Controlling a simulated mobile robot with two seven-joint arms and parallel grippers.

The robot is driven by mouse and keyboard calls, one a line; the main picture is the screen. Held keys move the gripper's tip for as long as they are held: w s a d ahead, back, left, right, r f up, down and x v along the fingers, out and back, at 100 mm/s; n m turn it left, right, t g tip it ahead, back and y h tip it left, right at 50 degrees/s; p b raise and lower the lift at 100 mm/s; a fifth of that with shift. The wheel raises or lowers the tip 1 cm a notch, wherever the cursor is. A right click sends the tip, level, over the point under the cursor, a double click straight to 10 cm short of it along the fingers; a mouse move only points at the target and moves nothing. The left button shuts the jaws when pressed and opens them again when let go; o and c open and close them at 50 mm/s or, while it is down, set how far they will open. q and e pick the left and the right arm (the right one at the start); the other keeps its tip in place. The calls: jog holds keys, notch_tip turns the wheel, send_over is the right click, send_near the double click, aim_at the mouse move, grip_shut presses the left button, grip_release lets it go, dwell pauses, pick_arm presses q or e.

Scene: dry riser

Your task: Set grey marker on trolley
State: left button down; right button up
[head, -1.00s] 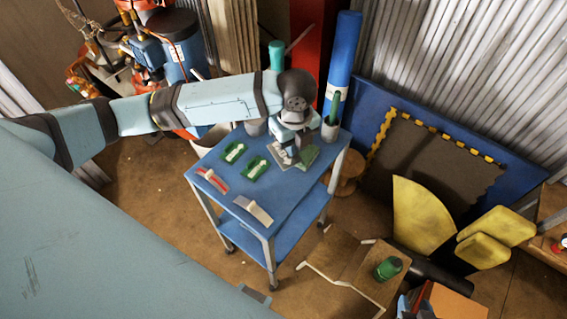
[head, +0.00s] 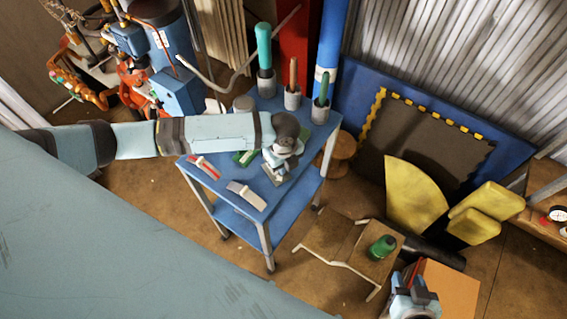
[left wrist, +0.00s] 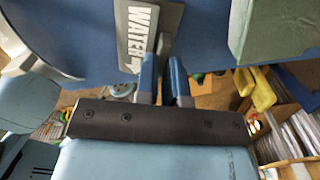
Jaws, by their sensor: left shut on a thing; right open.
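My left gripper (head: 277,167) is shut on a grey marker, a flat plate (left wrist: 135,42) with white "WATER" lettering in the left wrist view. The gripper is over the right part of the blue trolley's top (head: 224,181). I cannot tell whether the plate touches the trolley. A red-and-white marker (head: 205,167) and a grey-and-white one (head: 247,195) lie on the trolley's front left part. A green marker (head: 246,158) is partly hidden by my left arm. My right gripper (head: 412,297) is open at the lower right, away from the trolley.
Holders with a teal-handled item (head: 264,45), a brown-handled one (head: 293,72) and a green-handled one (head: 324,88) stand along the trolley's back edge. A tall blue cylinder (head: 331,38) stands behind. A green bottle (head: 382,247) sits on a low stand to the right.

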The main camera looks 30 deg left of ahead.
pick_arm(q)
jog(key=c, duration=1.2)
grip_release()
jog(key=shift+f, duration=0.1)
notch_tip(320, 180, up, 12)
jog(key=shift+r, duration=0.15)
jog(key=shift+d, duration=0.1)
